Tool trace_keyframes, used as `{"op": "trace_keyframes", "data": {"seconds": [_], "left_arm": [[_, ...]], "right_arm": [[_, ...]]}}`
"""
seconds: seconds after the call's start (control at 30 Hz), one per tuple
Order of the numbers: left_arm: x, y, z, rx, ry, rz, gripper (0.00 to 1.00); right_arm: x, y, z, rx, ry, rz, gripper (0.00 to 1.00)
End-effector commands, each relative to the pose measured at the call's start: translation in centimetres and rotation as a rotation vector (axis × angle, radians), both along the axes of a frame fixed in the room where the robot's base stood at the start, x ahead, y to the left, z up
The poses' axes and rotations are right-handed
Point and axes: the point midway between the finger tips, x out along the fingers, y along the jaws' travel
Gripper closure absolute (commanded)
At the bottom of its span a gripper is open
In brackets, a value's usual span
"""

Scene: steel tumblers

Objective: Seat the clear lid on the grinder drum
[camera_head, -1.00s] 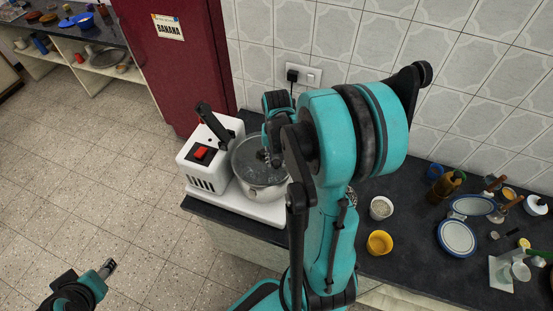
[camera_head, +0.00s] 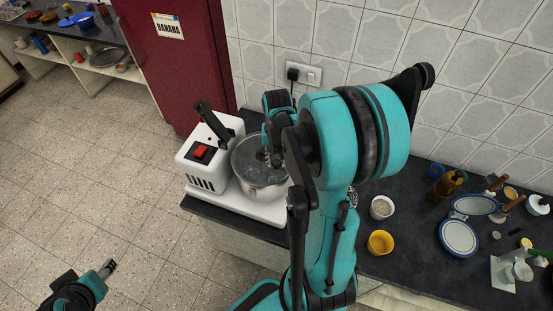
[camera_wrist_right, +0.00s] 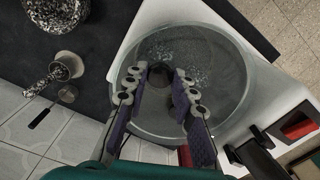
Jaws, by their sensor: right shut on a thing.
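The grinder (camera_head: 196,165) is a white box with a red switch and a black lever, on the left end of the dark counter. Its pale metal drum (camera_head: 262,191) stands on the white base beside it. The clear round lid (camera_head: 245,158) lies over the drum mouth, and it also shows in the right wrist view (camera_wrist_right: 215,62). My right gripper (camera_wrist_right: 162,78) is shut on the lid's dark knob. I cannot tell whether the lid's rim touches the drum all round. My left gripper (camera_head: 108,267) is over the floor at lower left, its jaw opening unclear.
A small bowl of pale contents (camera_head: 382,207) and a yellow cup (camera_head: 380,242) stand right of my right arm. Blue-rimmed plates (camera_head: 459,238), a brown bottle (camera_head: 446,184) and small utensils crowd the counter's right side. The tiled wall (camera_head: 350,40) is close behind.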

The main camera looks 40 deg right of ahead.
Motion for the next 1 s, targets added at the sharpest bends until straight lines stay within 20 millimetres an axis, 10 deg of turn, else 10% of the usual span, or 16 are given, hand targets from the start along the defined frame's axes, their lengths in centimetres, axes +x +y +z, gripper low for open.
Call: {"op": "trace_keyframes", "data": {"seconds": [1.0], "left_arm": [[0.0,0.0,-1.2,0.000,0.000,0.000,0.52]], "right_arm": [[0.0,0.0,-1.1,0.000,0.000,0.000,1.00]]}}
